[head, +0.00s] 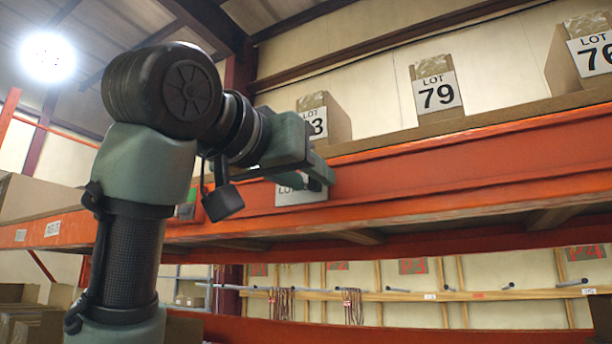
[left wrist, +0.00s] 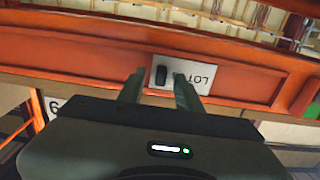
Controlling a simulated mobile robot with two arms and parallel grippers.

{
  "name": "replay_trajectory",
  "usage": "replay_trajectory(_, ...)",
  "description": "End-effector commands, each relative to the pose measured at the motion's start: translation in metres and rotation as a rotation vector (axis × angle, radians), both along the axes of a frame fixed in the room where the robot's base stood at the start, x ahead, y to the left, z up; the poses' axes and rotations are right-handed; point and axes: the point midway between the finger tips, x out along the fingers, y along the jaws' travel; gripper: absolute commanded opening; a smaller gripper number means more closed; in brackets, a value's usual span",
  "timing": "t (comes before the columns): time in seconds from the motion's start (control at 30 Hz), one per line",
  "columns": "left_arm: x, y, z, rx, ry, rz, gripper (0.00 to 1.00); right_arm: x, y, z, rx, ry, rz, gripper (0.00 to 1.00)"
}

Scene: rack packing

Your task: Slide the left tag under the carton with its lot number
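A white lot tag (head: 300,195) sits on the face of the orange beam, partly covered by my left gripper (head: 318,172). In the left wrist view the tag (left wrist: 205,68) reads "LOT" upside down; its number is hidden by a finger. A black knob (left wrist: 161,76) stands on the tag. My left gripper (left wrist: 160,82) is open, its fingers apart on either side of the knob. Above the beam stand cartons: one whose label ends in 3 (head: 338,122), partly hidden by the gripper, one marked LOT 79 (head: 431,66), and one marked LOT 76 (head: 562,70), cut off at right. My right gripper is out of view.
The orange beam (head: 450,180) runs across the view, its face clear to the right of the tag. Below it are a wooden rail (head: 400,296) with hooks and hanging cords (head: 352,305). Boxes (head: 30,325) stand at lower left.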

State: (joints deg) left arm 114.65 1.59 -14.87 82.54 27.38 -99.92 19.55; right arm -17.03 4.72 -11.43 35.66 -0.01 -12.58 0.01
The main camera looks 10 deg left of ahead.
Motion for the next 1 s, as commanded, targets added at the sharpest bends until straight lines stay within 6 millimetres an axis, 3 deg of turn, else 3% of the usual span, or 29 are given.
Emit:
replay_trajectory(0.17, -0.004, 0.002, -0.001, 0.000, -0.001, 0.000, 0.35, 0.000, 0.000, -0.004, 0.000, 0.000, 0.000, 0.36)
replay_trajectory(0.6, -0.066, 0.023, -0.002, 0.000, -0.002, 0.000, 0.35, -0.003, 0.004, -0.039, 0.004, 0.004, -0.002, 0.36)
replay_trajectory(1.0, -0.074, 0.026, 0.000, 0.000, 0.000, 0.000, 0.35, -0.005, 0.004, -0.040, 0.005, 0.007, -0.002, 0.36)
